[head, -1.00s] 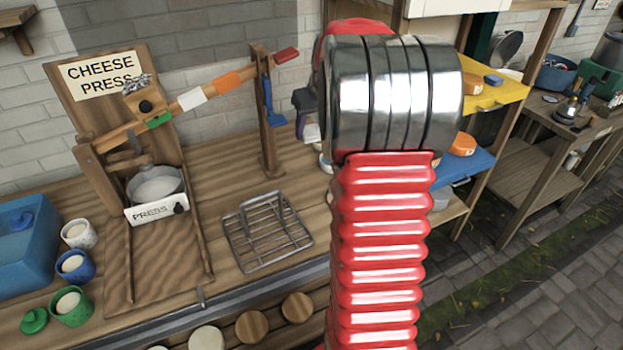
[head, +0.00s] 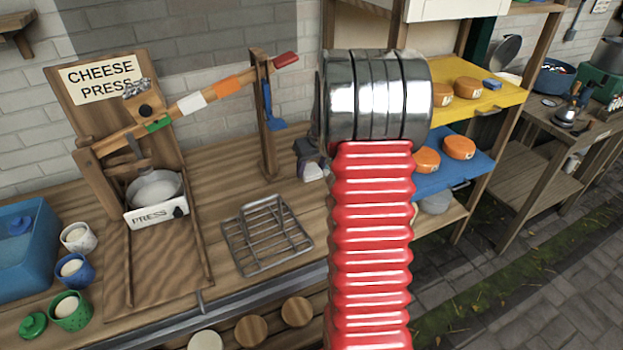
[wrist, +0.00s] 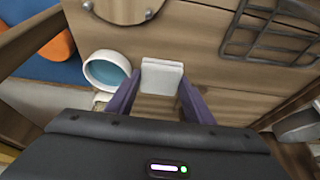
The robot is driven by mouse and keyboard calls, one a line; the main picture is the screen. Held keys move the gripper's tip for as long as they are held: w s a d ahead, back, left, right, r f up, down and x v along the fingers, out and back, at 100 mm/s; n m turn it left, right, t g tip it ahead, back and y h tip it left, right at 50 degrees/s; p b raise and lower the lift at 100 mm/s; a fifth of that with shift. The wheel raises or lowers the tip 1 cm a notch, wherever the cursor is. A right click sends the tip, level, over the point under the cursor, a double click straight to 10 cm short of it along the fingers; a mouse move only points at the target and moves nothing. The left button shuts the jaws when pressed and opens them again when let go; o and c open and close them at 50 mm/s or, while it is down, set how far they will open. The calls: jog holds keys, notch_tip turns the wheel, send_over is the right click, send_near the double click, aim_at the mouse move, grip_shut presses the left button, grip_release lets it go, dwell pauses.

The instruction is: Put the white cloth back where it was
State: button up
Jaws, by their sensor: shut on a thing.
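My gripper (wrist: 158,98) has its two purple fingers shut on the white cloth (wrist: 162,74), a small folded white block at the fingertips in the wrist view. In the head view the cloth (head: 312,172) shows as a pale patch below my dark gripper (head: 308,152), left of my red arm. They are over the wooden counter (head: 225,175), right of the lever post. Whether the cloth touches the counter I cannot tell.
A white cup with a blue inside (wrist: 107,70) stands just left of the cloth in the wrist view. A wire rack (head: 265,235) lies on the counter nearby. The cheese press (head: 155,190) is at left. Shelves with orange cheeses (head: 459,147) are at right.

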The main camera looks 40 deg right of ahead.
aim_at(311, 179)
jog(key=shift+f, duration=2.25)
jog(key=o, duration=1)
jog(key=v, duration=1.2)
